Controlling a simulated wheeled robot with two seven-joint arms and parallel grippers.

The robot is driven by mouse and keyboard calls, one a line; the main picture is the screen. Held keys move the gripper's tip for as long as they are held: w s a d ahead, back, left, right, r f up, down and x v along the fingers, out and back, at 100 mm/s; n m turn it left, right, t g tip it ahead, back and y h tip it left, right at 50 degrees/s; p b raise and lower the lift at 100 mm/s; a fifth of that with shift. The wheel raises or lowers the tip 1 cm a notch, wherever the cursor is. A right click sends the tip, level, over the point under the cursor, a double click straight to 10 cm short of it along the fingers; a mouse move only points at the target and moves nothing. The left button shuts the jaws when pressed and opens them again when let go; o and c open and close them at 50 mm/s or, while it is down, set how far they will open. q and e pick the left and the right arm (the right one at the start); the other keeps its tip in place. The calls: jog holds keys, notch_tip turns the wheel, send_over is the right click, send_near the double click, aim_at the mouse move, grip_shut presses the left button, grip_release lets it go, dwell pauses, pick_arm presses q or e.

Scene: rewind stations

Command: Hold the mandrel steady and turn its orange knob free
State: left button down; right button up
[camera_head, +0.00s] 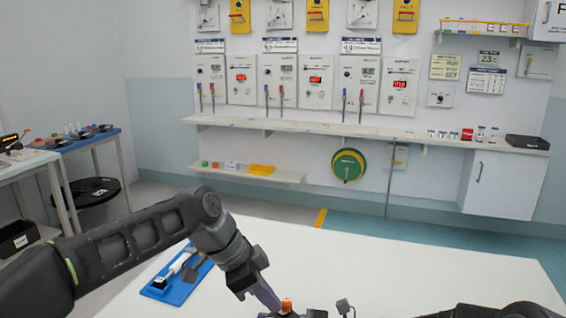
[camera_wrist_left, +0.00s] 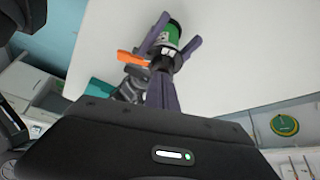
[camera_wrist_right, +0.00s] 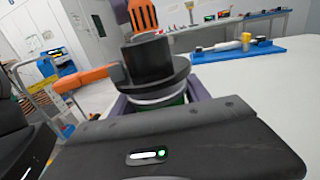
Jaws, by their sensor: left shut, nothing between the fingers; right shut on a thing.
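The mandrel shows in the right wrist view as a black flanged body (camera_wrist_right: 150,62) with a green band below. Its fluted orange knob (camera_wrist_right: 142,14) stands on top. The knob also shows in the head view (camera_head: 287,304). My right gripper (camera_wrist_left: 166,45) is shut on the mandrel, its purple fingers around the green part. An orange bar (camera_wrist_right: 86,77) sticks out sideways beside the mandrel. My left gripper (camera_head: 272,300) is shut and empty, its fingertips close beside the knob. In the left wrist view its fingers hide the knob; I cannot tell whether they touch it.
The white table (camera_head: 420,270) is mostly bare. A blue tray (camera_head: 178,281) with tools lies on its left part. A side bench with a blue top (camera_head: 75,142) stands at the far left. A wall shelf (camera_head: 370,130) and panels are beyond the table.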

pick_arm(q)
jog(key=shift+w+a, duration=0.15)
jog(key=shift+w, duration=0.6)
dwell(0.6)
jog(key=shift+a, duration=0.1)
jog(key=shift+a, duration=0.3)
jog(key=shift+r, duration=0.1)
notch_tip(320, 180, up, 6)
jog(key=shift+f, duration=0.1)
dwell(0.6)
pick_arm(e)
jog(key=o, duration=1.7)
jog(key=shift+o, duration=0.2)
